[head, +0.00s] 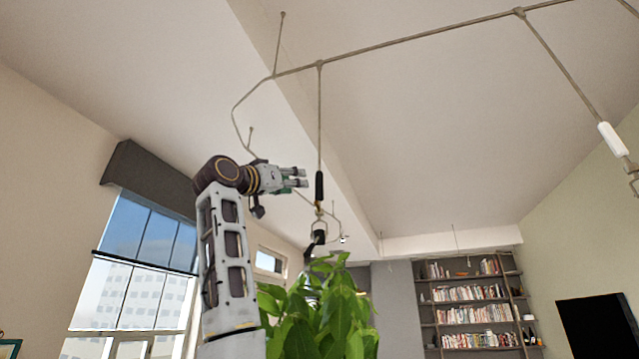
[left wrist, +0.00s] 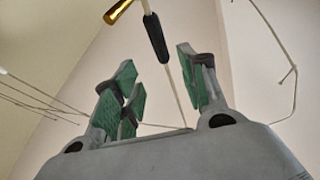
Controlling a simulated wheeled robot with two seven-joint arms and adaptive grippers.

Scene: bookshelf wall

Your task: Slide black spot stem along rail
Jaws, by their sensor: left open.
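The black spot stem is a thin rod hanging from the rail (head: 400,41), with a black grip (head: 319,187) on its lower part and a dark lamp fitting (head: 319,236) below. My left gripper (head: 304,178) is open, just left of the black grip, with its fingers pointing right towards it. In the left wrist view, the black grip (left wrist: 155,38) and rod show between the open green-padded fingers (left wrist: 158,88), with a brass piece (left wrist: 118,11) at the end. The grip appears beyond the fingertips, and I see no contact. My right gripper is out of view.
Another stem with a white grip (head: 612,139) hangs from the rail at the far right. A leafy plant (head: 318,318) stands below the black spot. A bookshelf (head: 475,305) and a dark screen (head: 598,322) are farther back. The space right of the black stem looks clear.

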